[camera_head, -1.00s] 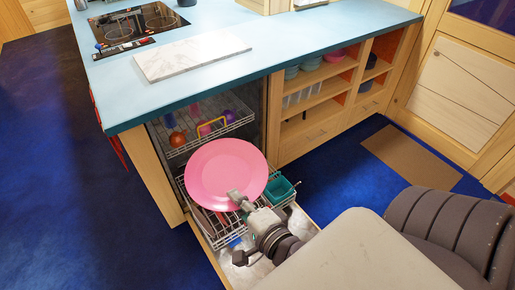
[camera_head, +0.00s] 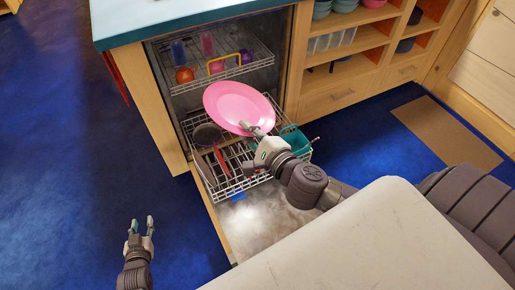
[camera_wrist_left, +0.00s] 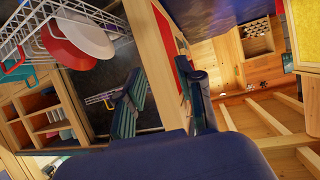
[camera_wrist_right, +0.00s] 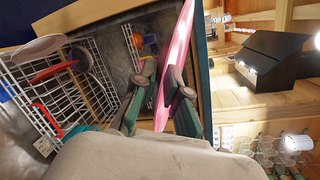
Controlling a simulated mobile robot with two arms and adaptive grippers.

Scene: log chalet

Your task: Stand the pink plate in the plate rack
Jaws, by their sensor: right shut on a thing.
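My right gripper (camera_head: 262,138) is shut on the near edge of the pink plate (camera_head: 238,106). It holds the plate tilted above the pulled-out lower dishwasher rack (camera_head: 236,183). In the right wrist view the pink plate (camera_wrist_right: 176,70) shows edge-on between the fingers (camera_wrist_right: 165,98). My left gripper (camera_head: 143,224) is open and empty over the blue floor, left of the dishwasher door. I cannot tell for sure which rack is the plate rack; the lower rack has wire rows. The plate hides part of its back.
The lower rack holds a dark round pan (camera_head: 207,134), a red-handled item (camera_head: 221,161) and a teal basket (camera_head: 295,140). The upper rack (camera_head: 222,73) holds cups and an orange item (camera_head: 184,75). The open door (camera_head: 262,222) lies below. Shelves (camera_head: 340,70) stand right.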

